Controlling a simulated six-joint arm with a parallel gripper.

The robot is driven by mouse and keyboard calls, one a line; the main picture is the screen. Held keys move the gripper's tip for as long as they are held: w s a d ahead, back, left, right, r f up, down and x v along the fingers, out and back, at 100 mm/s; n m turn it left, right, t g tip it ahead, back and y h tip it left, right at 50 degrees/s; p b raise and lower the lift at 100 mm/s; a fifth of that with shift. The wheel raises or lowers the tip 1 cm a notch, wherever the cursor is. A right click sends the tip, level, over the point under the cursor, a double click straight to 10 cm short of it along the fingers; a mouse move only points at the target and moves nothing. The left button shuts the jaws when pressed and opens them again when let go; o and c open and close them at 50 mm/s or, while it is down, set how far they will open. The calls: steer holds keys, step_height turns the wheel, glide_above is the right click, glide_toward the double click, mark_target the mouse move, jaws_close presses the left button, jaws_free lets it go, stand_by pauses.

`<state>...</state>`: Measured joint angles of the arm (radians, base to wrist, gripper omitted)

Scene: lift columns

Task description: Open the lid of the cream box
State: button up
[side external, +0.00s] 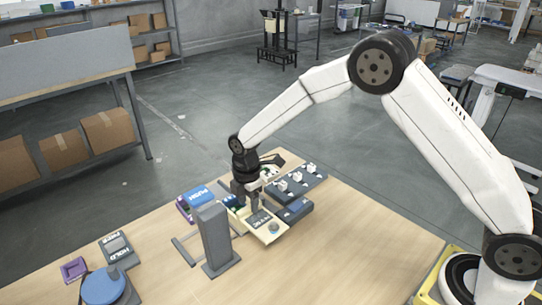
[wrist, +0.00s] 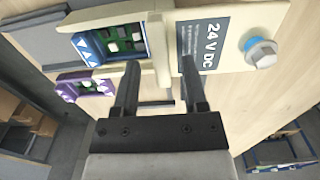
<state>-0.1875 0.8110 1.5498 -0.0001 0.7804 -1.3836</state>
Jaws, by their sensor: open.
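The cream box (wrist: 100,16) is in the wrist view at the upper left, with an opening that shows green circuit parts and a blue label with white triangles. A cream strip (wrist: 162,45) rises between my fingers; I cannot tell whether it is the lid seen edge-on. To its right is a cream panel with a "24 V DC" label (wrist: 211,40) and a blue-grey knob (wrist: 261,52). My gripper (wrist: 158,70) is open, one finger on each side of the strip. In the side view my gripper (side external: 255,205) is low over the cream box (side external: 270,236) and hides part of it.
A grey post (side external: 213,240) stands close in front of the cream box. A blue "PUSH" box (side external: 199,196) and purple part are at its left. Dark panels with white switches (side external: 297,184) lie behind right. A "HOLD" unit (side external: 118,247) is far left. The table's right side is clear.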

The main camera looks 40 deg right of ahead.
steer(key=shift+r, duration=2.5)
steer(key=shift+s+d+r+m, duration=0.15)
steer(key=shift+s+d+m, duration=0.1)
steer(key=shift+s+m, duration=0.05)
steer(key=s+d+r+m+t, duration=0.1)
steer(key=s+d+m, duration=0.3)
steer(key=s+m, duration=0.4)
steer(key=s+d+r+m+t, duration=0.1)
steer(key=s+d+m, duration=0.4)
steer(key=s+m, duration=0.4)
steer(key=s, duration=0.4)
steer(key=shift+s+r+t, duration=0.15)
steer(key=shift+s+t, duration=0.1)
steer(key=shift+t, duration=0.05)
